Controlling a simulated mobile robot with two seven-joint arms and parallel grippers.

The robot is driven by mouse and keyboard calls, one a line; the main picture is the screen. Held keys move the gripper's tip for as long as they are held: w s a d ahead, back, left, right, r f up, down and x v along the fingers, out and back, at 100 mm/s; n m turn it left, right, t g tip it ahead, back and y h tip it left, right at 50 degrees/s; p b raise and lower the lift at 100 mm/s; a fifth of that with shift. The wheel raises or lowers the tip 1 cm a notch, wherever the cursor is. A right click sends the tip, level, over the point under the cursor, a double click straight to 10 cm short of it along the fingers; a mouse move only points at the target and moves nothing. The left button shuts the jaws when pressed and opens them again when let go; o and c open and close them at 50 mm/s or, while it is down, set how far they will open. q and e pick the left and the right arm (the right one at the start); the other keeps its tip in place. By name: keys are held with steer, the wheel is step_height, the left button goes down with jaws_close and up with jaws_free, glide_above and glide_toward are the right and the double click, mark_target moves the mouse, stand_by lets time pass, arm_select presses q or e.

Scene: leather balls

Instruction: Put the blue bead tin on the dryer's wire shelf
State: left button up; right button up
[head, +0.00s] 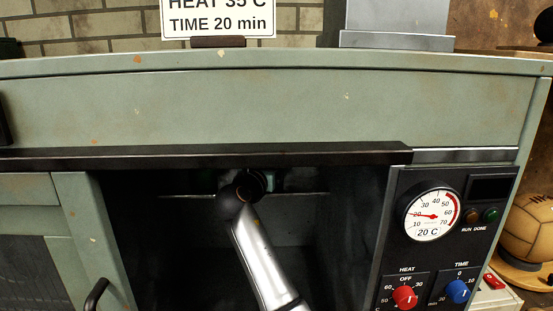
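The dryer (250,95) is a worn grey-green cabinet with its front opening clear and a dark interior. A thin pale line across the interior looks like the front edge of the wire shelf (305,194). One of my arms, which seems to be the right, reaches up from the bottom into the opening. Its dark wrist end is at shelf height, and its gripper fingers are hidden behind it. A small greenish patch shows just right of the wrist; I cannot tell what it is. I cannot make out the blue bead tin. My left gripper is not in view.
A dark bar (200,156) runs along the top of the opening. The control panel (450,235) on the right has a dial near 20 C, a red knob (404,297) and a blue knob (457,291). A brown leather ball (527,230) stands at far right. A sign (218,18) stands on top.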

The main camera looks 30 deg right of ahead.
steer(key=shift+s+a, duration=0.15)
steer(key=shift+a, duration=0.05)
steer(key=o, duration=1.5)
steer(key=shift+f, duration=0.1)
steer(key=shift+c, duration=0.2)
